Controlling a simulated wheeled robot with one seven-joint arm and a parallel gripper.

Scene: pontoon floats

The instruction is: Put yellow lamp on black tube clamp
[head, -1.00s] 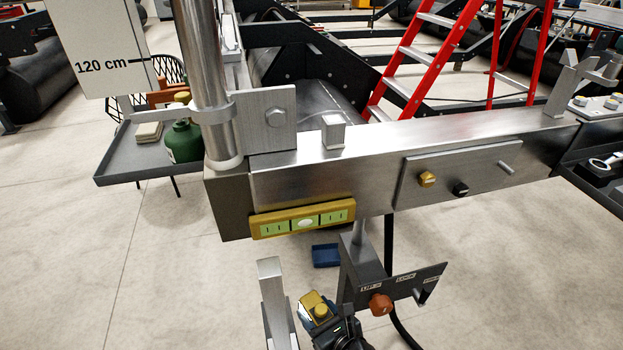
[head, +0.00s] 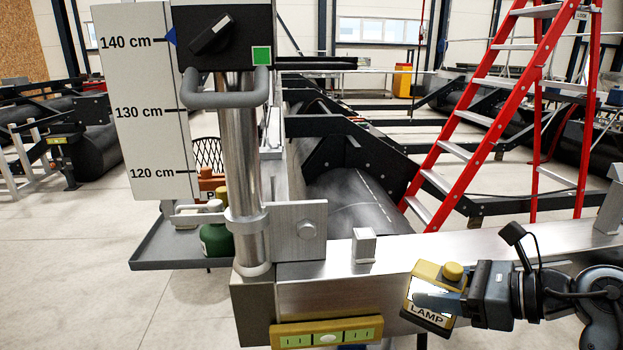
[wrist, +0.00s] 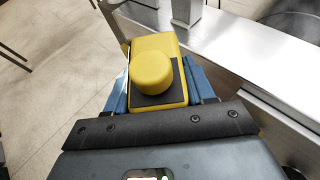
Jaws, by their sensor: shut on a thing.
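The yellow lamp (head: 427,272), with a round yellow knob, a lit white face and a LAMP label, is in my gripper (head: 438,302) at the lower right of the head view. My gripper is shut on it, in front of the steel beam. In the wrist view the blue fingers press both sides of the lamp (wrist: 152,75). A black block (head: 222,38) with a dark lever and a green square sits on the upright steel tube at upper left; it may be the black tube clamp. The lamp is well below and right of it, apart.
The steel beam (head: 320,296) carries a small upright block (head: 363,246) and a yellow level (head: 326,333). A height board (head: 147,95) stands left of the tube. A grey tray (head: 165,255) with a green bottle is behind. A red ladder (head: 480,110) stands at right.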

